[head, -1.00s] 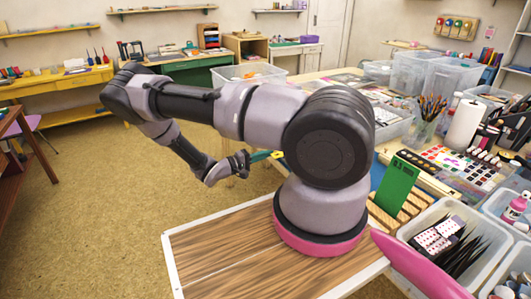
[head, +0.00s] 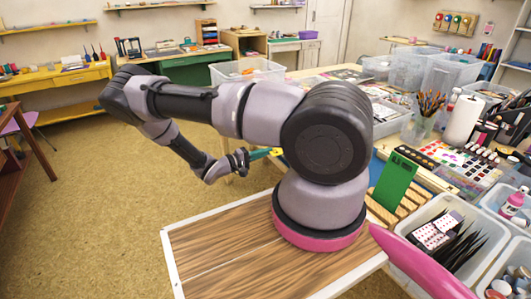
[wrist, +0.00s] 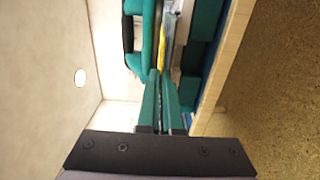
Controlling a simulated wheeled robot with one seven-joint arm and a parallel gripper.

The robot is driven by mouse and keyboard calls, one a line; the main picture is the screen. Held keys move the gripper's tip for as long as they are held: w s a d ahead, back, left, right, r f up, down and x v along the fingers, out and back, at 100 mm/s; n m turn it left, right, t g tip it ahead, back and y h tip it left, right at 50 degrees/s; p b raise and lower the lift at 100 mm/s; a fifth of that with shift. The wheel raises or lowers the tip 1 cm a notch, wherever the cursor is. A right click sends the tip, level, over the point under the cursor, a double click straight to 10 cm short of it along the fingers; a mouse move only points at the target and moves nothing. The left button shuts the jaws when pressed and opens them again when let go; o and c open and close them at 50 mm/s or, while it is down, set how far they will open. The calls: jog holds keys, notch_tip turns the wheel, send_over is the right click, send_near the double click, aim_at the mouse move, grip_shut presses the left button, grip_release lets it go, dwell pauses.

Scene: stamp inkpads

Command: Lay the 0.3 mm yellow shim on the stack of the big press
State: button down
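My gripper (head: 265,154) is at the end of my bent arm, at the left edge of the work table in the head view. In the wrist view its green fingers (wrist: 158,75) are close together. A thin yellow strip (wrist: 163,45), seemingly the yellow shim, runs out from the fingertips, seen nearly edge-on. Left of the strip is a green loop-shaped part with a black grip (wrist: 128,32); I cannot tell whether it belongs to the big press. The stack cannot be made out.
A green card (head: 395,180) stands in a slotted wooden rack (head: 411,204) right of my arm. Clear bins (head: 448,75) and a paint set (head: 465,165) crowd the table's right. A wooden edge (wrist: 228,60) borders the floor in the wrist view.

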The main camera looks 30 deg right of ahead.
jog(key=shift+f, duration=0.4)
dwell(0.3)
jog(key=c, duration=1)
grip_release()
jog(key=shift+a, duration=0.15)
jog(key=shift+s+a, duration=0.1)
jog(key=shift+a, duration=2.25)
